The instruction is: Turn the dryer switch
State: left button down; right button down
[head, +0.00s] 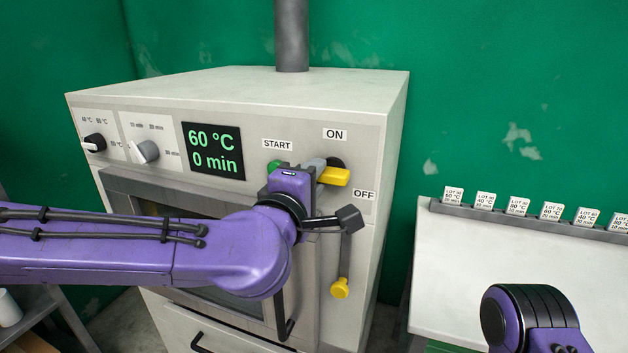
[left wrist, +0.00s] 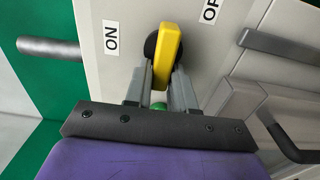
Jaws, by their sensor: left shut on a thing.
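The dryer is a pale box with a front panel. Its switch is a yellow handle (head: 334,176) on a black round mount, with the ON label (head: 335,134) above it and the OFF label (head: 363,195) below right. The handle points roughly sideways to the right. My left gripper (head: 315,167) is at the switch, its fingers partly hidden behind its own wrist. In the left wrist view, the yellow handle (left wrist: 166,55) runs between the two fingers of the left gripper (left wrist: 163,78), which is shut on it. My right gripper does not show; only part of my right arm is at bottom right.
A green START button (head: 273,166) sits just left of the gripper. The display (head: 213,151) reads 60 °C and 0 min. Two knobs (head: 146,151) are further left. A yellow-ended lever (head: 340,288) hangs below. A white table (head: 470,260) with several lot cards stands right.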

pick_arm(q)
jog(key=shift+f, duration=0.1)
dwell(0.4)
jog(key=c, duration=1)
grip_release()
jog(key=shift+c, duration=0.2)
jog(key=b+v, duration=0.2)
jog(key=v, duration=0.8)
jog(key=shift+s+a, duration=0.15)
jog(key=shift+s, duration=0.1)
